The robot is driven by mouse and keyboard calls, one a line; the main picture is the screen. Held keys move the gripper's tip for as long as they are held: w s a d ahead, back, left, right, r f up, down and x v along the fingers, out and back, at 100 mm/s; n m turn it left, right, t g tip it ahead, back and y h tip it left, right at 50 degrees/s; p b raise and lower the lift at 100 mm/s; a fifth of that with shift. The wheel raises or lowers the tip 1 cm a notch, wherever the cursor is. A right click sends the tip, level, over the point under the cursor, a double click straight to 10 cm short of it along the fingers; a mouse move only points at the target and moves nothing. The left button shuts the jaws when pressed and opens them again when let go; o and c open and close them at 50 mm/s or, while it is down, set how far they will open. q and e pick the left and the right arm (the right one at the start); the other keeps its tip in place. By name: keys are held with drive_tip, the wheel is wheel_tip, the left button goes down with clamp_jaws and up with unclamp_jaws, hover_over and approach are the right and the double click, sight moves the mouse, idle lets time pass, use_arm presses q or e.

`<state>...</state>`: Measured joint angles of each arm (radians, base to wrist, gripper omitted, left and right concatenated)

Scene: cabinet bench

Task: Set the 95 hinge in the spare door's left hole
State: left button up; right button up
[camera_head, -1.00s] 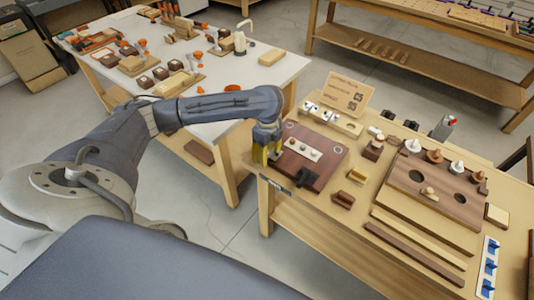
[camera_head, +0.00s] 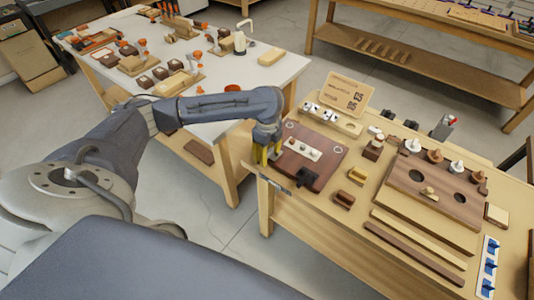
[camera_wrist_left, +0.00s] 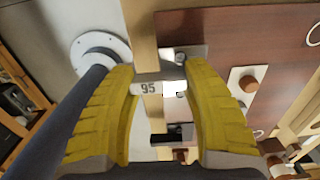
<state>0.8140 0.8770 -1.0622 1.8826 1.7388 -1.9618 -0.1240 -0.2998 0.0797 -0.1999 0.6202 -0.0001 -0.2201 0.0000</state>
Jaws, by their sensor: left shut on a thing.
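My left gripper (camera_head: 264,154) is at the left end of the bench, low by its front edge. In the left wrist view its yellow fingers (camera_wrist_left: 161,80) are shut on a pale grey piece marked 95, the 95 hinge (camera_wrist_left: 148,88). A metal part (camera_wrist_left: 185,56) shows just beyond it, by a dark red panel (camera_wrist_left: 225,32). In the head view this panel (camera_head: 302,172) lies flat beside the gripper and carries two pale rings. A brown board (camera_head: 438,207) with two dark round holes lies farther right. The frames do not settle which is the spare door. My right gripper is not in view.
A white strip with knobs (camera_head: 303,149) and a black piece (camera_head: 306,177) sit on the red panel. A rack (camera_head: 333,119) and sign (camera_head: 349,94) stand behind. Small blocks (camera_head: 344,199) and long strips (camera_head: 417,246) lie to the right. A white table (camera_head: 220,95) stands beyond the arm.

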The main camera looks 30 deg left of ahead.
use_arm(q)
drive_tip(key=shift+f, duration=0.65)
idle(0.6)
drive_tip(key=o, duration=0.9)
drive_tip(key=shift+f, duration=0.1)
drive_tip(key=shift+o, duration=0.7)
drive_tip(key=o, duration=0.4)
drive_tip(key=shift+c, duration=0.2)
drive_tip(key=shift+r, duration=3.85)
